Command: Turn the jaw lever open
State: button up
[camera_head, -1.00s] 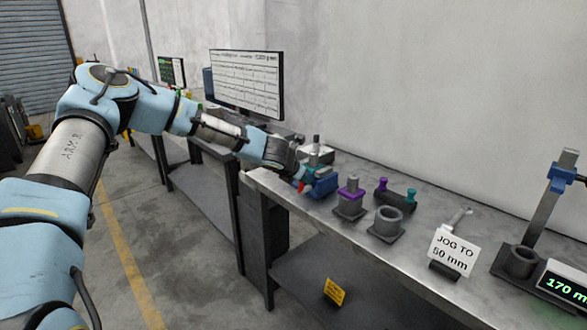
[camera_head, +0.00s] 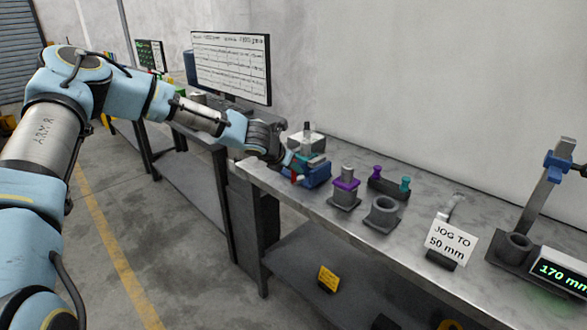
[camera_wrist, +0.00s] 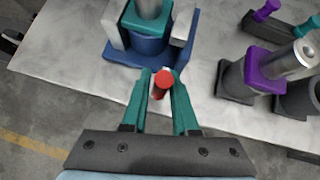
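The jaw lever's red knob (camera_wrist: 164,79) sits between the two teal fingers of my gripper (camera_wrist: 160,88) in the wrist view. The fingers are close together on either side of the knob and look shut on it; a thin gap on one side cannot be ruled out. The lever stands at the near side of a blue vise (camera_wrist: 152,45) with grey jaws. A part with a teal collar (camera_wrist: 148,20) is upright between the jaws. In the head view, my gripper (camera_head: 291,167) is at the left side of the blue vise (camera_head: 318,175), and the lever is mostly hidden.
A purple-collared part (camera_head: 345,186) in a grey holder stands right of the vise. Beyond it are an empty grey ring holder (camera_head: 384,212), a rack with purple and teal pegs (camera_head: 388,188), a "JOG TO 50 mm" sign (camera_head: 451,240) and a 170 mm display (camera_head: 560,277). The bench's front edge is near.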

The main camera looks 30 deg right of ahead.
jog(key=shift+o, duration=0.3)
jog(key=b+v, duration=0.2)
jog(key=v, duration=0.8)
jog(key=shift+a+r, duration=0.3)
